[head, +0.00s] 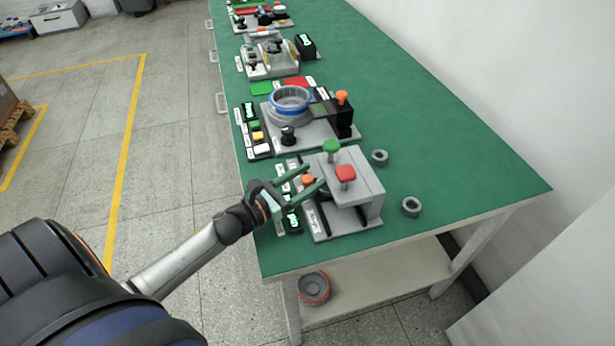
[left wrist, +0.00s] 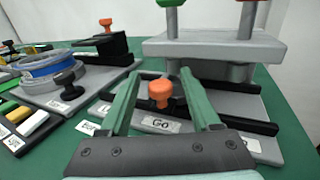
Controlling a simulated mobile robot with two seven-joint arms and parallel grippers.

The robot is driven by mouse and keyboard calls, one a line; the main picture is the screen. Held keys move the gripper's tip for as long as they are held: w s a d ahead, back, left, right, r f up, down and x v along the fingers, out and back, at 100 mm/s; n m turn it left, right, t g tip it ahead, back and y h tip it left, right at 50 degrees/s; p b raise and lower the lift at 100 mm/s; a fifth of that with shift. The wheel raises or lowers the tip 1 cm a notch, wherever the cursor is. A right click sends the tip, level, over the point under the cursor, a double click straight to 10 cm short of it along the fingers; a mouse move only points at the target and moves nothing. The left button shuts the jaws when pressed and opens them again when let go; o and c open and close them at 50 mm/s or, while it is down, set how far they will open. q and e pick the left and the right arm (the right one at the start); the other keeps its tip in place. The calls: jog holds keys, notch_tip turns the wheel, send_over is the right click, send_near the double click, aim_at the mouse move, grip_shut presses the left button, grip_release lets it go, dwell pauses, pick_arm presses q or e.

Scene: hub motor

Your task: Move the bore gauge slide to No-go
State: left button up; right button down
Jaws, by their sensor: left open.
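The bore gauge (head: 362,178) is a grey fixture near the front end of the green bench, with a green knob and a red knob on top. Its slide has an orange knob (left wrist: 161,92), which also shows in the head view (head: 308,180). The knob stands by the "Go" label (left wrist: 160,125) on the left part of the track. Another label (left wrist: 252,145) lies further right; its text is not readable. My left gripper (left wrist: 157,72) is open, its two green fingers on either side of the orange knob, with visible gaps. My right gripper is not in view.
Two grey rings (head: 411,207) lie right of the fixture. Behind it stands a station with a blue-banded ring (head: 291,103), a black post with an orange knob and coloured buttons. More stations line the bench. The bench's right side is clear.

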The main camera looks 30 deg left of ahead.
pick_arm(q)
grip_shut()
dwell(0.5)
dwell(0.9)
